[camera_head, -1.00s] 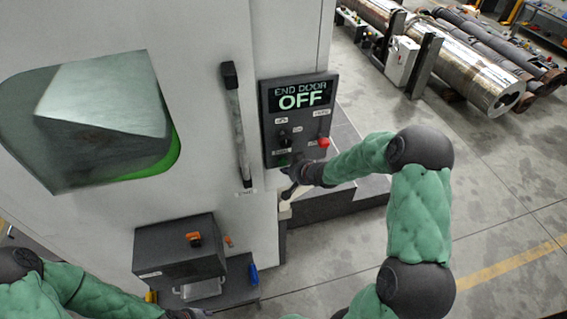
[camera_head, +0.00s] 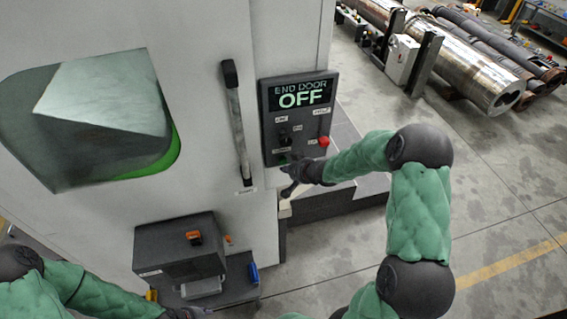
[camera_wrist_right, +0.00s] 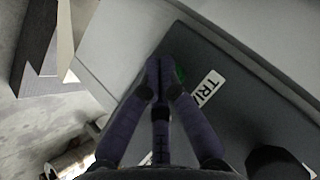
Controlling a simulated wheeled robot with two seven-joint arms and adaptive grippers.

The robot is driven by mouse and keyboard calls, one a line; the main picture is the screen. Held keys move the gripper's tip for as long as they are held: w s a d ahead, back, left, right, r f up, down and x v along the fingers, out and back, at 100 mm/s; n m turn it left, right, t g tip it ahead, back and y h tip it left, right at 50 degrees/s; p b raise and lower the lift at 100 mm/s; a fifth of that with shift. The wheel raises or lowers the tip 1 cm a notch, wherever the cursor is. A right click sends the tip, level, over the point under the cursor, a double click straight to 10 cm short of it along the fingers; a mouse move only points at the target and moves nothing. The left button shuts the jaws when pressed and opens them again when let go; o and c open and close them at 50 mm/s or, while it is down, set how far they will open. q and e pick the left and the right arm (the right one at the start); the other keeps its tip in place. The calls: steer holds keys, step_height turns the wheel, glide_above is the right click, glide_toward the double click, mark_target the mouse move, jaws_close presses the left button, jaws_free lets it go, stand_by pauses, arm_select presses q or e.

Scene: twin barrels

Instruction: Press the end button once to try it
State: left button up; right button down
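A dark control panel (camera_head: 311,108) on the machine front has a lit display (camera_head: 302,95) reading "END DOOR OFF". Below it are a black knob (camera_head: 284,139), a red button (camera_head: 323,142) and, low on the left, a green button (camera_head: 282,159), partly hidden by my right gripper (camera_head: 286,173). In the right wrist view, the fingers (camera_wrist_right: 159,66) are together and empty, just beside the green button (camera_wrist_right: 180,75) and a label starting "TRI" (camera_wrist_right: 209,88). I cannot tell whether they touch the button. My left gripper (camera_head: 188,314) is at the bottom edge, mostly cut off.
A vertical door handle (camera_head: 238,125) stands left of the panel, beside a green-edged window (camera_head: 100,115). A dark box (camera_head: 178,248) with an orange part sits below on a shelf. Metal cylinders (camera_head: 470,72) lie on the floor at the back right. Floor on the right is clear.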

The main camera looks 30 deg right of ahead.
steer(key=shift+w, duration=0.1)
stand_by(0.4)
steer(key=shift+w+d+p, duration=0.1)
steer(key=shift+w+p, duration=0.2)
steer(key=shift+p, duration=0.1)
steer(key=shift+w+d+r+p, duration=0.15)
steer(key=shift+w+p, duration=0.25)
steer(key=shift+w, duration=0.2)
stand_by(0.8)
steer(key=shift+s, duration=0.1)
steer(key=shift+s+a, duration=0.25)
steer(key=shift+s, duration=0.65)
